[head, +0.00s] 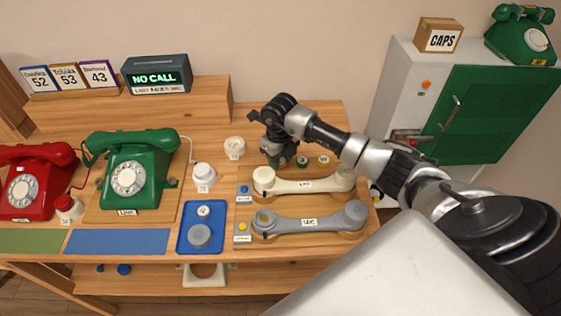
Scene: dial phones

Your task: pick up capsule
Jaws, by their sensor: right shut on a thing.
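My right gripper (276,157) reaches in from the right over the tabletop, behind the cream handset. It is shut on a small capsule, mostly hidden by the jaws; a bit of red shows at the fingertips. A small green capsule (303,162) and a pale one (324,160) stand in a row just right of the jaws. Whether the held one is clear of the table cannot be told. My left gripper is not in view.
The cream handset (305,181) and grey handset (310,221) lie in front of the gripper. A white round part (235,147) and another (204,175) stand left. A blue tray (186,246) holds a grey disc. A green phone (130,170) stands further left.

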